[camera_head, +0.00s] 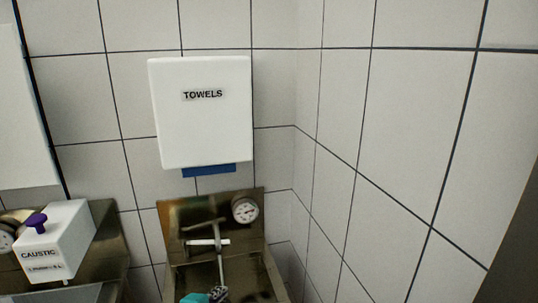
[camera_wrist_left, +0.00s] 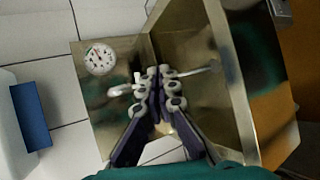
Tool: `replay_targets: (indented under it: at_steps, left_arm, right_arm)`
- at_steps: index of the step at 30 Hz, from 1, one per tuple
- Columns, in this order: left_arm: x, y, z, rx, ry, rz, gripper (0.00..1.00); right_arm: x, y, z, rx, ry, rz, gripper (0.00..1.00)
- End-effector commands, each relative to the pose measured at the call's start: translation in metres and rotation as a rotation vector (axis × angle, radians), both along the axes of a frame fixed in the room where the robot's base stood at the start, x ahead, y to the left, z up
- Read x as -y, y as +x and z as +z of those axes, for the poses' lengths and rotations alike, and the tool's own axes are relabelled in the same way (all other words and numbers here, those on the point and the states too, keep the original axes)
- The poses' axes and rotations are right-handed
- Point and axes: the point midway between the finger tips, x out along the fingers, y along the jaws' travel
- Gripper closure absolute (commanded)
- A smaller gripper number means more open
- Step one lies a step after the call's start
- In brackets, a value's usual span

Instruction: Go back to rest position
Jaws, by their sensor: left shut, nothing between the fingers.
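My left gripper (camera_head: 219,294) shows only in small part at the bottom edge of the head view, in front of a metal sink. In the left wrist view my left gripper (camera_wrist_left: 159,72) has its grey-white jointed fingers together, shut and empty. A metal tap with a cross handle (camera_head: 208,242) stands behind it at the sink's back. The tap shows in the wrist view only as pale ends on both sides of the fingers; whether they touch it I cannot tell. My right gripper is in neither view.
The metal sink (camera_wrist_left: 222,98) has a backplate with a round dial (camera_head: 245,210). A white towel dispenser (camera_head: 203,125) hangs above on the tiled wall. A white box marked CAUSTIC (camera_head: 50,248) with a purple knob is at the lower left.

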Motion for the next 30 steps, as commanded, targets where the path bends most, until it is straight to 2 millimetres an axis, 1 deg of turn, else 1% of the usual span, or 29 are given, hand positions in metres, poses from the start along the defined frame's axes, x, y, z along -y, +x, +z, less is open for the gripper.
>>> replay_targets:
  at_steps: [1,7,12,16,18,21,24,30]
  left_arm:
    - [0.002,-0.015,0.002,-0.003,0.109,-0.058,1.0]
    - [-0.002,-0.075,-0.001,-0.023,0.582,-0.333,1.0]
    - [-0.016,-0.13,-0.008,-0.055,0.951,-0.585,1.0]
    - [-0.029,-0.163,-0.014,-0.082,1.165,-0.752,1.0]
    - [-0.036,-0.176,-0.016,-0.094,1.245,-0.819,1.0]
    - [-0.041,-0.187,-0.017,-0.105,1.317,-0.883,1.0]
    - [-0.044,-0.192,-0.018,-0.111,1.348,-0.91,1.0]
    - [-0.044,-0.192,-0.018,-0.11,1.351,-0.913,1.0]
  right_arm:
    - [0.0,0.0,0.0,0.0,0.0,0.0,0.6]
    - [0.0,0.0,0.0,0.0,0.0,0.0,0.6]
    - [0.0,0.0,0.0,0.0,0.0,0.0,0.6]
    - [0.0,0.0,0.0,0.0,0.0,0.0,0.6]
    - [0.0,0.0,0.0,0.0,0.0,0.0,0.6]
    - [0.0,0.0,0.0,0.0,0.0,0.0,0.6]
    - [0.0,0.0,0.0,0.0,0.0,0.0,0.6]
    - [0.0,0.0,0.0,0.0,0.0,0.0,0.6]
